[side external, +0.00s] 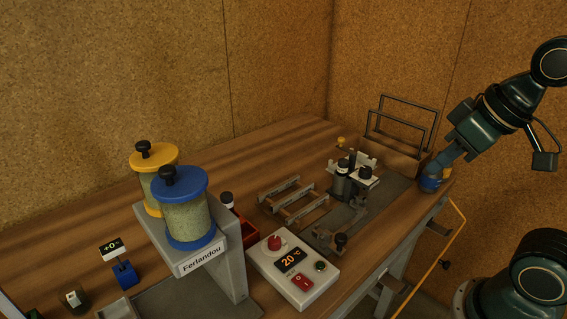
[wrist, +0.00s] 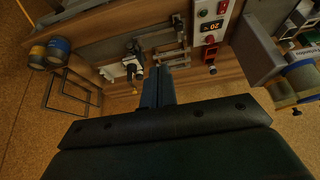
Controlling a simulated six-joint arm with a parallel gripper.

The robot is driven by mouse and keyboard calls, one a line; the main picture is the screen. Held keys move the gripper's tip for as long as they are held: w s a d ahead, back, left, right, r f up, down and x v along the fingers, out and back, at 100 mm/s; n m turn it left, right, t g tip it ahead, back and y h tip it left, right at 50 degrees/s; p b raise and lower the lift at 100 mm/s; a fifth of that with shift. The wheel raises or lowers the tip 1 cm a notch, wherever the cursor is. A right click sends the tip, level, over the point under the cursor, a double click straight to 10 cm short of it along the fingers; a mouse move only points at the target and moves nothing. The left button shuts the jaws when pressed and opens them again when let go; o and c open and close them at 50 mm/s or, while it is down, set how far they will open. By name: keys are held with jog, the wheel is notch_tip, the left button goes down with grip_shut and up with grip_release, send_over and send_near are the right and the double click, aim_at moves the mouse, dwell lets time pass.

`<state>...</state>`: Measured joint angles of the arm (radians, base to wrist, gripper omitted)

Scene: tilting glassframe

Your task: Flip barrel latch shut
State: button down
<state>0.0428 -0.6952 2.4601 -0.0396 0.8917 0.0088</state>
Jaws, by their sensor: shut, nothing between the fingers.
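A small dark-knobbed part (side external: 340,241) stands at the strip's near end. I cannot tell which part is the barrel latch or its position.
The blue can (side external: 430,184) stands by the bench edge. A wire rack (side external: 405,120) is behind it. A metal frame (side external: 292,200) lies left of the fixture. A control box (side external: 292,268) and a stand with blue and yellow canisters (side external: 188,225) are further left. The back bench is clear.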

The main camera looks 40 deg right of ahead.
jog(key=w+d+r+m+y, duration=0.1)
jog(key=w+d, duration=0.3)
jog(key=w, duration=0.3)
jog(key=w+d+r+m, duration=0.1)
jog(key=w+d, duration=0.2)
jog(key=w, duration=0.5)
jog(key=w+d+f+m+y, duration=0.1)
jog(key=w+d+f, duration=0.1)
jog(key=d, duration=0.6)
jog(key=w+d+f+m, duration=0.1)
jog(key=w+d+f, duration=0.2)
jog(key=d, duration=0.6)
jog(key=shift+w+d+t+y, duration=0.2)
jog(key=shift+w+t+y, duration=0.15)
jog(key=shift+w, duration=0.75)
jog(key=shift+f, duration=0.15)
jog(key=w+a+f, duration=0.5)
jog(key=w+f, duration=0.2)
jog(key=f, duration=0.2)
jog(key=shift+a, duration=0.4)
